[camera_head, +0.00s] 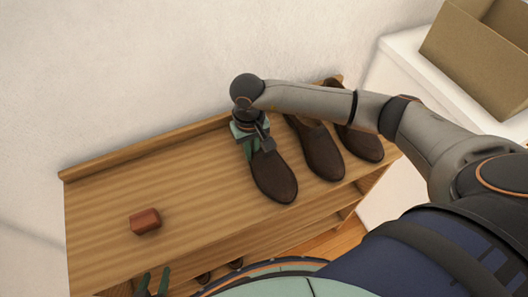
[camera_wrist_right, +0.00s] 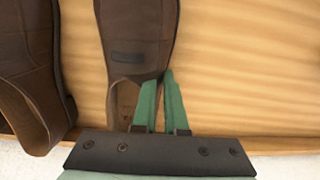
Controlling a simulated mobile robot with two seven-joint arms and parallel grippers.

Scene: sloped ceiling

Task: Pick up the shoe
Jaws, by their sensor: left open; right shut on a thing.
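A dark brown shoe (camera_head: 273,178) is the leftmost of three on top of the wooden shoe rack, toe toward the rack's front edge. My right gripper (camera_head: 251,150) is at its heel end. I cannot tell whether the shoe is lifted off the wood. My left gripper (camera_head: 153,280) is open and empty at the bottom left, in front of the rack; only its fingertips show.
Two more brown shoes, a middle one (camera_head: 322,150) and a right one (camera_head: 358,143), stand close by. A small reddish-brown block (camera_head: 145,221) lies on the rack top (camera_head: 190,180) at left. A wall is behind. A cardboard box (camera_head: 470,60) sits on a white surface at right.

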